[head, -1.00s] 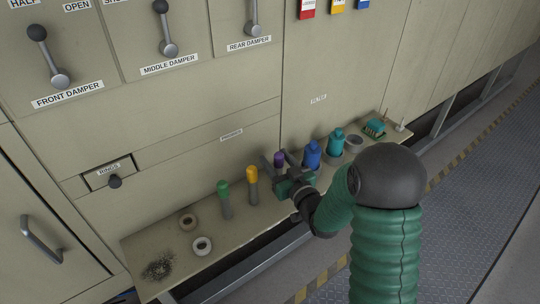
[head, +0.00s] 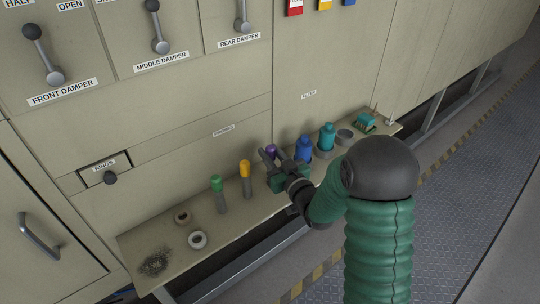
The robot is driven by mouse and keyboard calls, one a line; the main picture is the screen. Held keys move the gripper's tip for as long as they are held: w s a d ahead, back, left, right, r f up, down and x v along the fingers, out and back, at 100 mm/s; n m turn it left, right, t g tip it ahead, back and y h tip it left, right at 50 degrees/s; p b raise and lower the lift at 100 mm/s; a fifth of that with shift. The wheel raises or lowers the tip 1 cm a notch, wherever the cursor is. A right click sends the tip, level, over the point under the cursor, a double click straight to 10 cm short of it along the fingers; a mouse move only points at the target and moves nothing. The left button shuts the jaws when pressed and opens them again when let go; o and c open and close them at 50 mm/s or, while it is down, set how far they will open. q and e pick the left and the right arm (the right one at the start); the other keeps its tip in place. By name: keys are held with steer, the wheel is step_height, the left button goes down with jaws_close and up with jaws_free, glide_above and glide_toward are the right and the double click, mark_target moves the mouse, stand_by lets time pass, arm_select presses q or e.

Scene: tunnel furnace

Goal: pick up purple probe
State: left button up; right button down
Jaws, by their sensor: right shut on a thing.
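The purple probe (head: 271,150) stands on the narrow shelf under the probes label, its purple top showing between the fingers of my right gripper (head: 270,160). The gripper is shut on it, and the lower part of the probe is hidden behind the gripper. I cannot tell whether the probe is clear of the shelf. My right arm comes in from the lower right. My left gripper does not show.
The yellow probe (head: 245,168) and green probe (head: 217,185) stand left of my gripper. A blue bottle (head: 303,149) and a teal bottle (head: 327,137) stand close on its right. Two rings, one pale (head: 197,240), lie on the shelf (head: 150,240) at left.

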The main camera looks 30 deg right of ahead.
step_height(320, 180, up, 18)
steer(key=p, duration=0.3)
steer(key=shift+f, duration=0.2)
steer(key=shift+r+p, duration=0.1)
steer(key=shift+p, duration=0.2)
step_height(320, 180, up, 10)
steer(key=p, duration=0.8)
steer(key=shift+d, duration=0.1)
steer(key=s+p, duration=0.2)
steer(key=s, duration=0.8)
steer(key=shift+d, duration=0.35)
